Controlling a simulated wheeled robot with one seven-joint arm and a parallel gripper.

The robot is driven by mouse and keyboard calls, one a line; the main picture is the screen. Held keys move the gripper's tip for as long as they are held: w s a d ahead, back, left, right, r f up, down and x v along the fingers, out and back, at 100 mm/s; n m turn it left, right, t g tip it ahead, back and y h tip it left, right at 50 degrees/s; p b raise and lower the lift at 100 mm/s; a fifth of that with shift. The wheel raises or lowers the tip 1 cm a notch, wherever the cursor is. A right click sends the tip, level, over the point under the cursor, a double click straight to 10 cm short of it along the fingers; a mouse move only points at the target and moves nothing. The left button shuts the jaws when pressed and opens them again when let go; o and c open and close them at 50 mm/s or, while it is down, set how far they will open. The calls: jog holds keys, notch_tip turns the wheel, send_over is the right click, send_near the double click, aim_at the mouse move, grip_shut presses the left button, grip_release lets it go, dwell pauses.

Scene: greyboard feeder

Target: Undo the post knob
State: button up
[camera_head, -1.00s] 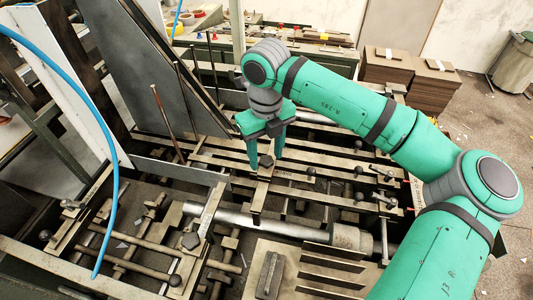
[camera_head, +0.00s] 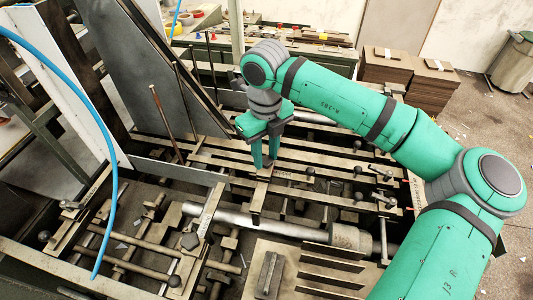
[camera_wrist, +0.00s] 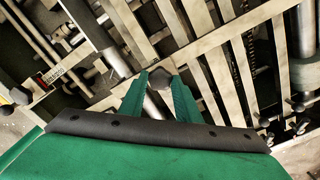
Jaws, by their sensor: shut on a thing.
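The post knob (camera_wrist: 160,79) is a small dark faceted knob on the feeder's metal bars, seen in the middle of the wrist view. My gripper (camera_wrist: 159,84) has its two green fingers on either side of the knob, shut on it. In the head view my gripper (camera_head: 265,163) points down at the slatted frame. The knob is mostly hidden by the fingers there.
Long metal bars (camera_head: 215,158) run across the feeder under my gripper. Other dark knobs (camera_head: 174,281) and small clamp handles (camera_head: 384,200) stick up around it. Thin upright rods (camera_head: 162,118) and a tall slanted grey plate (camera_head: 140,70) stand to the left.

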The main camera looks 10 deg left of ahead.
jog(key=n, duration=0.9)
jog(key=shift+w+n, duration=0.1)
jog(key=shift+n, duration=0.2)
jog(key=n, duration=0.3)
jog(key=shift+n, duration=0.4)
jog(key=n, duration=0.7)
jog(key=shift+d+n, duration=0.1)
jog(key=shift+n, duration=0.4)
jog(key=n, duration=0.4)
jog(key=shift+n, duration=0.4)
